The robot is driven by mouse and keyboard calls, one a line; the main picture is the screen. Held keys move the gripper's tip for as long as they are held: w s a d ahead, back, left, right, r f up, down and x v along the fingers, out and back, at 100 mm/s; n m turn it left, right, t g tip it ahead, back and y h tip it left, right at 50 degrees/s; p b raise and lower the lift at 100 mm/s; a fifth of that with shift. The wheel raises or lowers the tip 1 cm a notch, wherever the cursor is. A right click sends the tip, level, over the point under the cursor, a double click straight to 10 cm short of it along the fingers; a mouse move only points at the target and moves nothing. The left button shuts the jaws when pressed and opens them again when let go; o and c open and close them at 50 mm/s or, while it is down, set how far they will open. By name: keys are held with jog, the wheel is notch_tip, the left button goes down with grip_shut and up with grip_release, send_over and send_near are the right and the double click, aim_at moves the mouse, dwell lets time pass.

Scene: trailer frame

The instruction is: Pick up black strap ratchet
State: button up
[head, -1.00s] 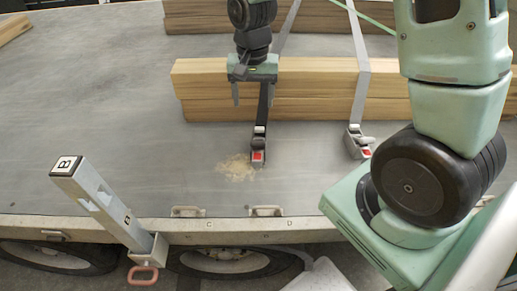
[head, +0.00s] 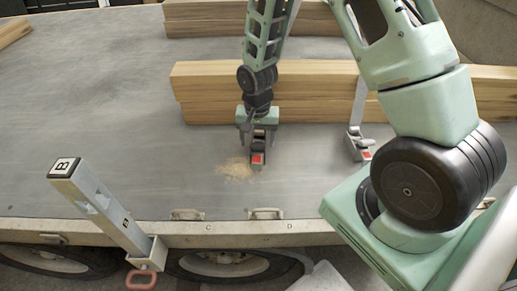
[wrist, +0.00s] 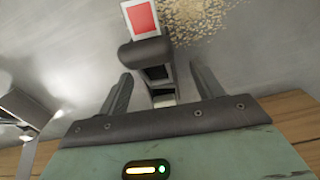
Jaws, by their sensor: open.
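The black strap ratchet (head: 258,157), a dark buckle with a red and white label, lies on the trailer deck in front of the timber stack. My gripper (head: 258,138) is directly over it, jaws open, one finger on each side. In the wrist view the ratchet (wrist: 148,50) lies between the two open fingers of my gripper (wrist: 160,85), its labelled end reaching beyond the fingertips. No grip on it shows. Its strap is hidden behind my arm in the head view.
A second ratchet (head: 357,146) on a grey strap sits to the right. Timber beams (head: 215,95) lie behind my gripper. Sawdust (head: 235,170) lies beside the ratchet. A post marked B (head: 100,203) stands at the front left edge. The deck's left side is clear.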

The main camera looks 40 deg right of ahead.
notch_tip(320, 180, down, 3)
jog(key=shift+s+d+f, duration=0.1)
jog(key=shift+s+f, duration=0.05)
jog(key=c, duration=1.3)
